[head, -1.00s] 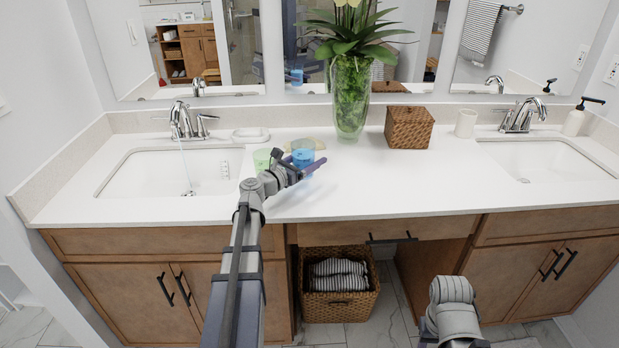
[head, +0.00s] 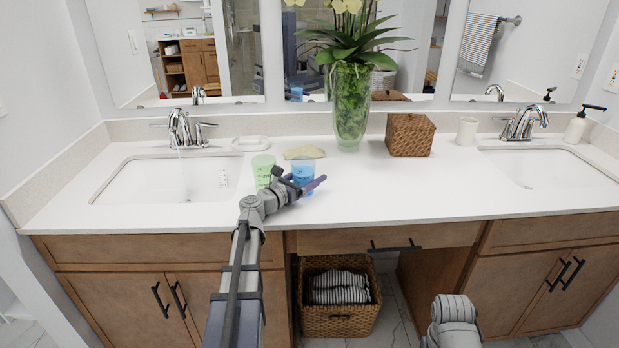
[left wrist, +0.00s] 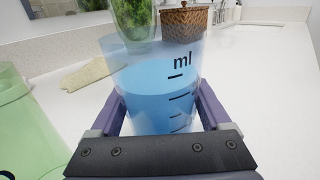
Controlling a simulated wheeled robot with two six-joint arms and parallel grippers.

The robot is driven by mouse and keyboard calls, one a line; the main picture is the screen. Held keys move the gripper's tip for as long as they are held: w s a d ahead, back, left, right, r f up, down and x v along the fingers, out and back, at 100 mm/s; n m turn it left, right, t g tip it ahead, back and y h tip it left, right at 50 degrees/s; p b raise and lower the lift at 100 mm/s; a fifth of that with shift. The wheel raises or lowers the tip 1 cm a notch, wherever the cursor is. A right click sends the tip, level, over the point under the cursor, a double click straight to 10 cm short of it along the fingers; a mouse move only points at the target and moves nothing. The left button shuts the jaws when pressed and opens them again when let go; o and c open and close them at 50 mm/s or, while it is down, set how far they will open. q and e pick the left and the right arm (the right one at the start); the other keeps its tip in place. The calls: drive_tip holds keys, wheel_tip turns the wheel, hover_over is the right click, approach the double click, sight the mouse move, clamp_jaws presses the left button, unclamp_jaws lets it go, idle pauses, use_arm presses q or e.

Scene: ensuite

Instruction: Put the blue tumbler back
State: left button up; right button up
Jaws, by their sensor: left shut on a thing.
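The blue tumbler (head: 303,176) is a clear cup with blue in its lower part and black measuring marks. It stands upright over the counter, right of a green tumbler (head: 263,170). My left gripper (head: 304,188) is shut on it, with one finger on each side; the left wrist view shows the tumbler (left wrist: 153,95) between the fingers. I cannot tell whether its base touches the counter. The green tumbler's edge also shows at the left of the left wrist view (left wrist: 25,125). My right gripper is not in view; only part of my right arm shows at the bottom.
A folded tan cloth (head: 305,152) lies behind the tumblers. A white soap dish (head: 251,143), a plant vase (head: 350,105), a wicker box (head: 410,134) and a white cup (head: 467,131) stand farther back. Left (head: 150,180) and right (head: 545,168) sinks flank open counter.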

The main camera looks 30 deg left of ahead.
use_arm(q)
drive_tip(key=o, duration=1.2)
drive_tip(key=shift+r, duration=0.1)
drive_tip(key=v, duration=1.2)
